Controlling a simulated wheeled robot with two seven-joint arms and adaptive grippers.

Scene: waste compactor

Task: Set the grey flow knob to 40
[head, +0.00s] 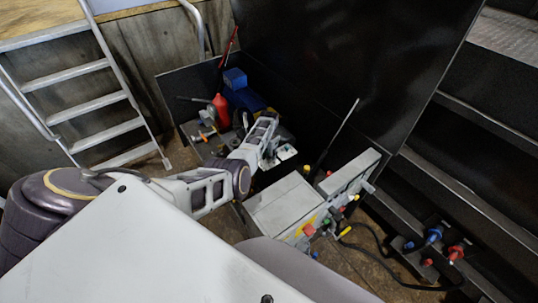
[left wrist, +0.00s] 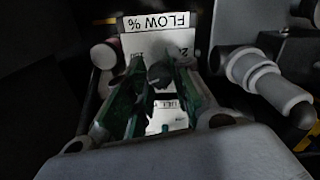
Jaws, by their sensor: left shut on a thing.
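In the left wrist view the grey flow knob (left wrist: 159,76) looks dark and stands in front of a white dial plate (left wrist: 158,32), whose "FLOW %" label appears upside down. Part of the scale is covered by my fingers, and the knob's setting cannot be read. My left gripper (left wrist: 159,68) is shut on the knob, with one greenish finger on each side. In the head view my left arm reaches in from the left, and the left gripper (head: 272,152) is small beside the grey machine. The knob cannot be made out there. My right gripper is not in view.
A light grey box (head: 285,208) with coloured buttons and fittings stands right of my arm. Tools and a red can (head: 221,110) lie in a dark tray behind. A metal ladder (head: 95,95) is at left. Blue (head: 433,235) and red (head: 455,252) plugs with cables are at right.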

